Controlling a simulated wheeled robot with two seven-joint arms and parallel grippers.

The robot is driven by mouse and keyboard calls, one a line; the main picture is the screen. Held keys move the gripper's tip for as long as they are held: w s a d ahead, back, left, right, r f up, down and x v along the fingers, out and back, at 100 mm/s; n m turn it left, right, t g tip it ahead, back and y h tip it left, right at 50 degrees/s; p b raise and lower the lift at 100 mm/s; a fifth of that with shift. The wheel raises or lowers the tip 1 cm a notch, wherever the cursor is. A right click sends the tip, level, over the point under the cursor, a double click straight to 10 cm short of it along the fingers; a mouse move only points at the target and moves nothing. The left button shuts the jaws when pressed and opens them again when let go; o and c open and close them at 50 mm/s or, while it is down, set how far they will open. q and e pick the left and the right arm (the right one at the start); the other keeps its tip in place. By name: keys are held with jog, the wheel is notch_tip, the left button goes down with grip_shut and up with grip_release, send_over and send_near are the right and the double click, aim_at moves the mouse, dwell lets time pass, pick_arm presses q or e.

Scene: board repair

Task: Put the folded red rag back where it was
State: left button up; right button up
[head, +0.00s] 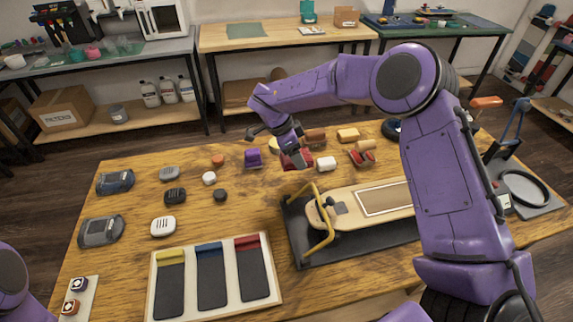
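A red piece (305,163), which looks like the folded red rag, shows directly at the fingertips of my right gripper (291,158), at the back middle of the table. The gripper points down and covers part of it. I cannot tell whether the fingers are closed on it or whether it touches the table. A second red item (362,158) lies to the right, close to a tan block. My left gripper is out of view; only part of my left arm shows at the lower left edge.
A skateboard deck (345,222) sits in a dark stand with a yellow clamp (320,240). Around the red piece lie a purple block (253,158), a white roll (326,164) and several other small blocks. A three-slot tray (157,309) stands at the front.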

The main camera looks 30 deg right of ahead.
send_over(292, 173)
jog(key=a, duration=0.2)
jog(key=f, duration=0.5)
jog(key=shift+w+d+f+p, duration=0.2)
jog(key=shift+w+p, duration=0.05)
jog(key=shift+p, duration=0.05)
jog(key=shift+f, duration=1.45)
jog(key=o, duration=0.9)
jog(key=shift+o, duration=0.2)
jog(key=b+v, duration=0.1)
jog(key=v, duration=1.1)
jog(key=shift+d+r, duration=0.1)
